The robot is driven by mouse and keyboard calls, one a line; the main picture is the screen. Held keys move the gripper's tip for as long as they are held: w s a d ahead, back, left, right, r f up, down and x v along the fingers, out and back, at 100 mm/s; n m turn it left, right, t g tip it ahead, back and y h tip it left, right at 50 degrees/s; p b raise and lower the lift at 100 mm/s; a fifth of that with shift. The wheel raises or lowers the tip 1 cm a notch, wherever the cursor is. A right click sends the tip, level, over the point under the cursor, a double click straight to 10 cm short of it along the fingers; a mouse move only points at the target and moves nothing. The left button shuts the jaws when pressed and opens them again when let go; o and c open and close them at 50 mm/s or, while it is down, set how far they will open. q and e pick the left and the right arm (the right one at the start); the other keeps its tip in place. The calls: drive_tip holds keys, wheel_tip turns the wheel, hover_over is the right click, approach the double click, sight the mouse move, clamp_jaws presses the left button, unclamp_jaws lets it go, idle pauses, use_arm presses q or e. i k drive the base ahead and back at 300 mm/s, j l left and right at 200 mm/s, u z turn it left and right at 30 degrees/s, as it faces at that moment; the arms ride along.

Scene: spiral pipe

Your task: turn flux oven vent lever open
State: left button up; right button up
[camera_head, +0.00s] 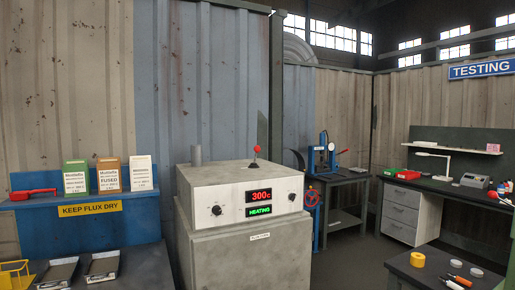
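The flux oven (240,215) is a pale grey box on a grey cabinet in the middle of the view. Its front display shows a red "300c" above a green "HEATING", between two black knobs. A short lever with a red ball top (257,150) stands on the oven's top face, nearly upright and tilted slightly right. I cannot tell from here whether the vent is open. Neither of my grippers is in view.
At left, a blue shelf (137,229) marked "KEEP FLUX DRY" holds several flux boxes (110,176) and a red tool (33,193). Two dark trays (103,266) are below. At right are a dark table (425,282) with tape and tools, and a testing bench (450,192). Floor shows between.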

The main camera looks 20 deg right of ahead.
sight(256, 149)
drive_tip(key=i+l, duration=0.1)
drive_tip(key=i, duration=0.5)
drive_tip(key=i+z, duration=0.15)
drive_tip(key=z, duration=0.2)
drive_tip(key=i+z, duration=0.2)
drive_tip(key=z, duration=0.15)
drive_tip(key=i+j+z, duration=0.1)
drive_tip(key=z, duration=0.25)
drive_tip(key=i, duration=0.05)
